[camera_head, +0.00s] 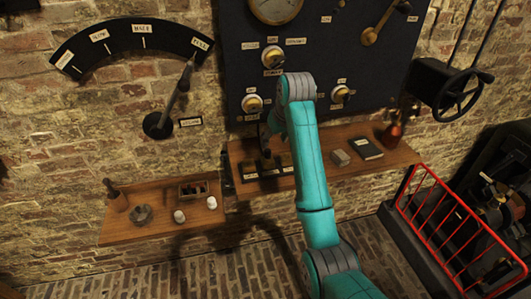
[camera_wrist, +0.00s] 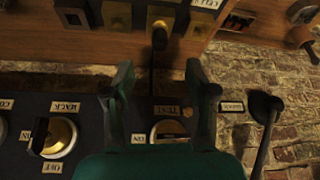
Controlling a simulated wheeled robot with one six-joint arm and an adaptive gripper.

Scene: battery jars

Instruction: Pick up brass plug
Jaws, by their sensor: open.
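In the wrist view, a dark rounded knob (camera_wrist: 159,40) with a thin dark stem or cord sits in front of a brass-coloured square piece (camera_wrist: 160,17) at the shelf. This may be the brass plug, but it is too dark to be sure. My gripper (camera_wrist: 159,72) is open, with one finger on each side of the line of the stem. The knob appears beyond the fingertips, and nothing is held. In the head view, the teal arm hides most of this spot, so the plug is not clear there.
The wooden shelf (camera_head: 325,178) carries small labels, a grey block (camera_head: 340,157), a dark book (camera_head: 366,149) and a red vessel (camera_head: 393,134). A dark panel (camera_head: 320,45) with knobs is behind the arm. A lower shelf (camera_head: 115,232) holds cups and a box. A red railing (camera_head: 436,225) stands right.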

